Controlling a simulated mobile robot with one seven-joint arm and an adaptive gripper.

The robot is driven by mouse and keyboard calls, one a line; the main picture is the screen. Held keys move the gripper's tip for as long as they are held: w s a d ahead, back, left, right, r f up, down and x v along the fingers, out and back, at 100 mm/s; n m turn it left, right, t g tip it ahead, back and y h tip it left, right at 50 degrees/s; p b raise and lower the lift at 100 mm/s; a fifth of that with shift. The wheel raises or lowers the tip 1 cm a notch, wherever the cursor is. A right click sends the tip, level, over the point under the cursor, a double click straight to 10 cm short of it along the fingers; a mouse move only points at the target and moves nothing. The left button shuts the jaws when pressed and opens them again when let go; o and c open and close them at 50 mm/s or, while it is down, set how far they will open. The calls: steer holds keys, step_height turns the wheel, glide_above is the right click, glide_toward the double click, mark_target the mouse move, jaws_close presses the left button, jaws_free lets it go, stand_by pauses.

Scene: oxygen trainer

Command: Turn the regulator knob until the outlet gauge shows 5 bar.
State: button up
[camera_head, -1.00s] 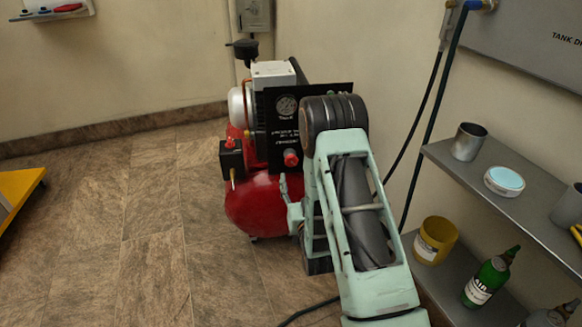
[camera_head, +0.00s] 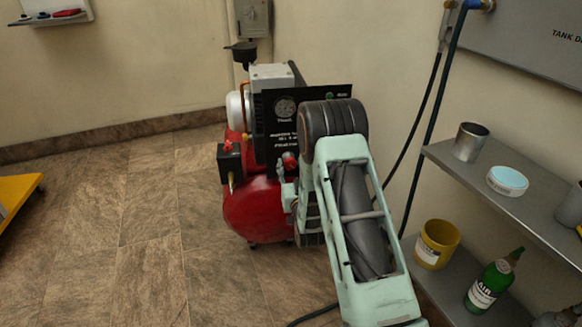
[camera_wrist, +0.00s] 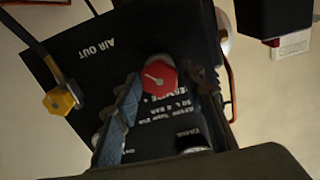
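The red knob (camera_wrist: 160,75) with a white pointer mark is on the black panel (camera_wrist: 185,45) in the wrist view. It also shows in the head view (camera_head: 289,160) on the front of the red compressor (camera_head: 252,208). My gripper (camera_wrist: 170,85) is open, with one finger on each side of the knob; the left fingertip is close to its edge and a gap shows on the right. I cannot tell whether either touches. A round gauge (camera_head: 285,107) is on the panel in the head view; its reading is too small to make out. My arm hides the panel's right part.
A metal shelf (camera_head: 535,215) with a cup (camera_head: 470,142) and a green bottle (camera_head: 492,285) stands close on the right.

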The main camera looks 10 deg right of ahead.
steer(key=c, duration=0.8)
steer(key=shift+o, duration=0.2)
steer(key=shift+m, duration=0.4)
steer(key=shift+d+m, duration=0.1)
steer(key=shift+m, duration=2.5)
steer(key=o, duration=1.2)
steer(key=shift+c, duration=0.2)
steer(key=shift+s, duration=0.15)
